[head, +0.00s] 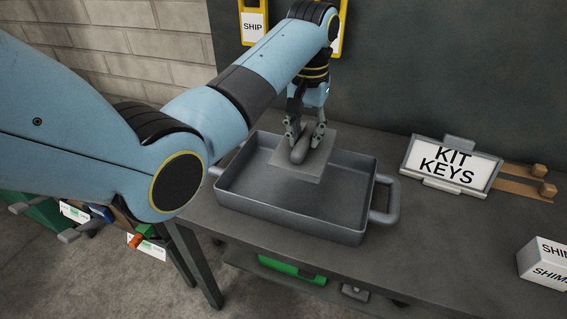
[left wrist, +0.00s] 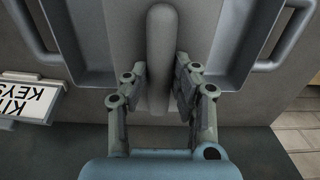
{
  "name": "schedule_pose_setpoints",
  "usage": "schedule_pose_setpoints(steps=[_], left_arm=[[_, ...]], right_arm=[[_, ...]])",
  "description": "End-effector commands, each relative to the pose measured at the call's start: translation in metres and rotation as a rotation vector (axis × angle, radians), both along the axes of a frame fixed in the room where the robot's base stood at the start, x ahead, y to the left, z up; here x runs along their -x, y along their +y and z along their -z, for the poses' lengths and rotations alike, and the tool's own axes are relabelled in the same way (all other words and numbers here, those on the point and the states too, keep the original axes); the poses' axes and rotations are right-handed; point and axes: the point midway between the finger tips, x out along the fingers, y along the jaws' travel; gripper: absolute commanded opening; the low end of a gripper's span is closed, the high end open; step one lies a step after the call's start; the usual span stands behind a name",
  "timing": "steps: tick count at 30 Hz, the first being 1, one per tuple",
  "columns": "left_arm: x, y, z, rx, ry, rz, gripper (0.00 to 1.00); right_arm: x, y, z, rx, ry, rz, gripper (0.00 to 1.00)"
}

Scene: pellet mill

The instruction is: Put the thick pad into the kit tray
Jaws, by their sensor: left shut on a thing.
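The thick pad (head: 318,165) is a flat grey square plate with a rounded ridge on top. My left gripper (head: 304,146) is shut on this ridge and points down. In the left wrist view, the ridge (left wrist: 161,50) stands between the two fingers (left wrist: 155,95). The kit tray (head: 288,221) is a grey rectangular pan with a handle at each side. The pad is over the back part of the tray and covers part of its back rim. The gap between pad and tray floor is hard to judge. My right gripper is not in view.
The tray stands on a dark grey table (head: 425,230). A white "SHIMS" box (head: 543,263) is at the far right. A dark wall panel (head: 420,70) rises behind.

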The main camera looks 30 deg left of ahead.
Motion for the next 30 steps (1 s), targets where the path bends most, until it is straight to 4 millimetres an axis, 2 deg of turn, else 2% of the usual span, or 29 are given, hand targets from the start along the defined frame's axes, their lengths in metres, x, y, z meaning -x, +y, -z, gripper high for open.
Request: schedule_pose_setpoints(steps=[1, 4, 10, 14, 17, 22, 30], left_arm=[[0.008, 0.014, 0.005, -0.005, 0.004, -0.002, 0.0], [0.02, 0.036, 0.02, -0.005, 0.003, -0.002, 0.0], [0.037, 0.066, 0.042, -0.003, 0.001, 0.0, 0.0], [0.041, 0.072, 0.049, 0.0, -0.001, 0.001, 0.0], [0.042, 0.073, 0.062, 0.0, 0.002, 0.0, 0.0], [0.041, 0.072, 0.086, 0.0, 0.0, 0.0, 0.0], [0.041, 0.072, 0.089, -0.001, -0.002, 0.001, 0.0]], right_arm=[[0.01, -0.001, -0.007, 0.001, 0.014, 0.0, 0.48], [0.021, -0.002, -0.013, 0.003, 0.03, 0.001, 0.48], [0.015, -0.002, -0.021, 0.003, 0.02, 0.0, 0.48], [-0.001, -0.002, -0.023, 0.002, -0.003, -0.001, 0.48], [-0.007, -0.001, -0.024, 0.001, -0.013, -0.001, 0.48], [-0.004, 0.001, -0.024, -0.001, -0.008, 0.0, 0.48], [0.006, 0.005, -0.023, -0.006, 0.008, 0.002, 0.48]])
